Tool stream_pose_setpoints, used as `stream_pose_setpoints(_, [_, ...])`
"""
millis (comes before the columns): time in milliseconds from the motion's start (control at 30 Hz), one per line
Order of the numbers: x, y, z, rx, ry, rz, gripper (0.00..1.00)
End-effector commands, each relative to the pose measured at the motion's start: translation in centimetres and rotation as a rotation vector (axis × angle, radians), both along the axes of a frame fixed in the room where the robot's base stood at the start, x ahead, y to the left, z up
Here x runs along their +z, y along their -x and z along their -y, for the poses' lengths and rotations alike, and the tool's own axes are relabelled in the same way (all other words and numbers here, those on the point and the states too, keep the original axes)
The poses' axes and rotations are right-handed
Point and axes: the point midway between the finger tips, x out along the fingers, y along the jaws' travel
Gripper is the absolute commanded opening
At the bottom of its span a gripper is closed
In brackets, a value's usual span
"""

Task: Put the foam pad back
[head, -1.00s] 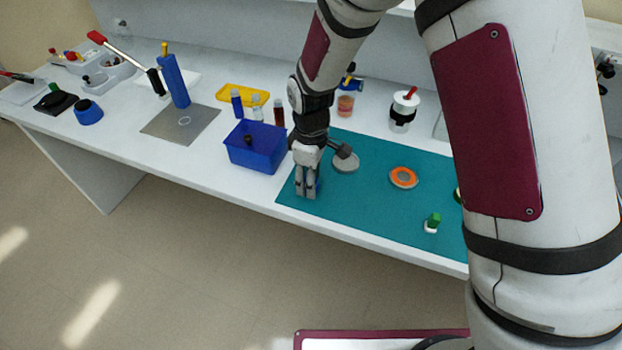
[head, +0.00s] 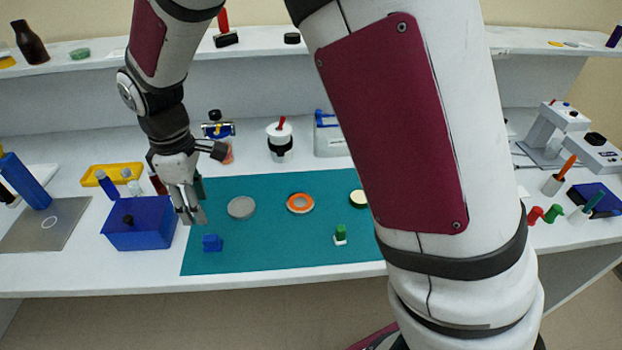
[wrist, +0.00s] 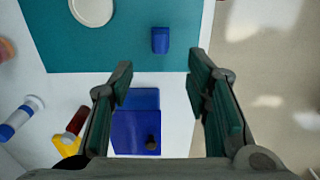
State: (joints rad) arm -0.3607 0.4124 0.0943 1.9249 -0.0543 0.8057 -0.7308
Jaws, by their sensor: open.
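I cannot tell for sure which thing is the foam pad. A small blue block (head: 212,243) lies at the left front of the teal mat (head: 270,255). It also shows in the wrist view (wrist: 160,40), beyond my fingertips. A flat grey disc (head: 241,207) and an orange ring (head: 300,203) lie farther back on the mat. My gripper (head: 192,218) is open and empty, above the mat's left edge beside the blue box (head: 138,232). In the wrist view, the box (wrist: 130,128) shows below and between the open fingers (wrist: 160,75).
A yellow tray (head: 113,176) and small bottles stand behind the box. A green and white piece (head: 340,236) stands on the mat. A metal plate (head: 50,232) lies left. The front mat area is mostly clear.

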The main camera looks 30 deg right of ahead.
Motion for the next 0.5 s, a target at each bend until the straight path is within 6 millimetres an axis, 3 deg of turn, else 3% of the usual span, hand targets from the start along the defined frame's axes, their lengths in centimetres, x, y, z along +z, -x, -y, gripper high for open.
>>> stream_pose_setpoints(233, [6.0,1.9,4.7,-0.197,-0.018,0.073,0.44])
stream_pose_setpoints(500, [13.1,7.9,12.0,-0.549,-0.067,0.184,0.44])
